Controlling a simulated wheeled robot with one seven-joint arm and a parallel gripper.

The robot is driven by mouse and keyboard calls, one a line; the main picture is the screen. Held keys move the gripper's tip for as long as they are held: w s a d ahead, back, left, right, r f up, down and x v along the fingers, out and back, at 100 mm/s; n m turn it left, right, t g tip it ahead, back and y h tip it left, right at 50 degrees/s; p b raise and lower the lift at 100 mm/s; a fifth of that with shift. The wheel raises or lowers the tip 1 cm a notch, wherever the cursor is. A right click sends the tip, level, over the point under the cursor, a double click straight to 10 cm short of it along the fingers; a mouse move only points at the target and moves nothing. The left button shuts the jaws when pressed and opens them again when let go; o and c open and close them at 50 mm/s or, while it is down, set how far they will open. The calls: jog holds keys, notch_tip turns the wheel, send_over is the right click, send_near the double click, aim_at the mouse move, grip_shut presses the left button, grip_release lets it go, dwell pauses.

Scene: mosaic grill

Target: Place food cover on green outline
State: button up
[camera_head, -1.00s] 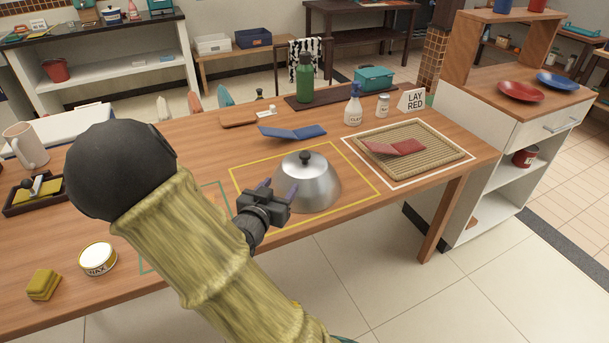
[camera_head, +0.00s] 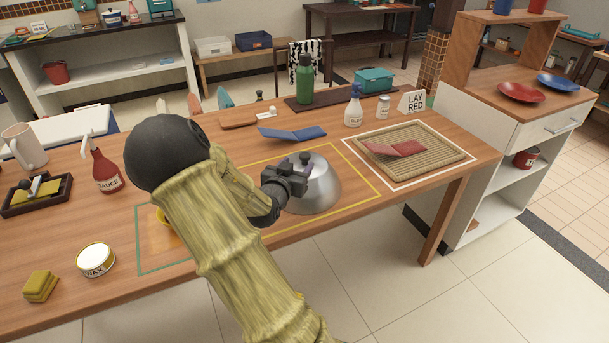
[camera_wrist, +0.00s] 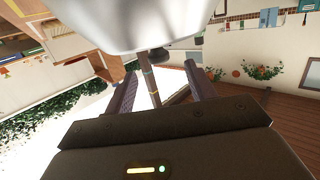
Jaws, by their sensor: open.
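The food cover (camera_head: 320,190) is a silver metal dome with a black knob on top, standing inside the yellow outline (camera_head: 362,178) on the table. In the wrist view the cover (camera_wrist: 140,18) fills the top, with its dark knob (camera_wrist: 190,58) below it. My gripper (camera_head: 306,168) is open at the cover's upper left side, close to the knob; I cannot tell whether it touches. Its two fingers (camera_wrist: 160,75) show apart with nothing clearly between them. The green outline (camera_head: 138,243) lies to the left, partly hidden by my arm. A yellow item (camera_head: 162,218) shows partly inside it.
A blue folded item (camera_head: 291,133) lies behind the cover. A woven mat (camera_head: 442,148) with a red folded item (camera_head: 393,149) is at right.

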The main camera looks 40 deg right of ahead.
aim_at(303, 158)
jog(key=x, duration=0.5)
jog(key=shift+s, duration=0.1)
jog(key=shift+w+d+f, duration=0.1)
jog(key=shift+w+d, duration=0.05)
jog(key=shift+w, duration=0.1)
jog(key=shift+s, duration=0.2)
jog(key=shift+s, duration=0.1)
grip_shut()
